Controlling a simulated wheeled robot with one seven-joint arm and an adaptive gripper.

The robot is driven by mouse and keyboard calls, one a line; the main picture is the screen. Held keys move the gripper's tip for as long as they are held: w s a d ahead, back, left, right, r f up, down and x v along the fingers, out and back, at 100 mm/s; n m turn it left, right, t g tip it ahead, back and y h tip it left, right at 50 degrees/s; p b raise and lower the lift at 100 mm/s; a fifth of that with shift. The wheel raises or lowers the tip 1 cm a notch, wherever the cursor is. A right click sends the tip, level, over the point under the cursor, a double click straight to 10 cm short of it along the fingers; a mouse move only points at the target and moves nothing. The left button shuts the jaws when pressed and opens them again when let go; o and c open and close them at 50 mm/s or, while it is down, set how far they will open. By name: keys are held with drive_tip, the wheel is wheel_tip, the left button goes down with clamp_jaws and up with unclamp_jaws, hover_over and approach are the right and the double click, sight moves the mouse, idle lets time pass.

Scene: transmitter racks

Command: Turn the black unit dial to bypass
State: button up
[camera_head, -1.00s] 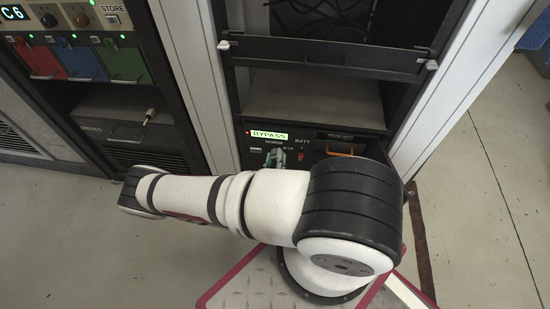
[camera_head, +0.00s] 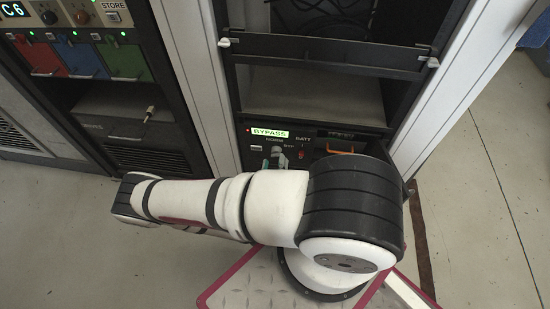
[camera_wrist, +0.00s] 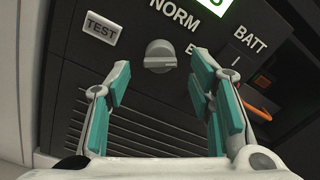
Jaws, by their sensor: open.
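The black unit (camera_head: 318,133) sits low in the rack, and its lit display (camera_head: 270,133) reads BYPASS. Its grey dial (camera_wrist: 159,56) shows in the wrist view below the NORM label, with its grip bar lying roughly crosswise, towards a partly hidden label that starts with B. My gripper (camera_wrist: 160,78) is open, with one teal-padded finger on each side of the picture. The dial appears just beyond the fingertips and between them, and I see no contact. In the head view only a little of my gripper shows above my arm.
A TEST button (camera_wrist: 101,28) is left of the dial. A red switch (camera_wrist: 262,81) below BATT and an orange handle (camera_head: 340,148) are to the right. An open shelf (camera_head: 315,98) is above the unit. Another rack with coloured modules (camera_head: 82,62) stands at left.

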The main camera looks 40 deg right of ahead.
drive_tip(key=v, duration=0.8)
drive_tip(key=shift+s+a, duration=0.25)
drive_tip(key=shift+a, duration=0.05)
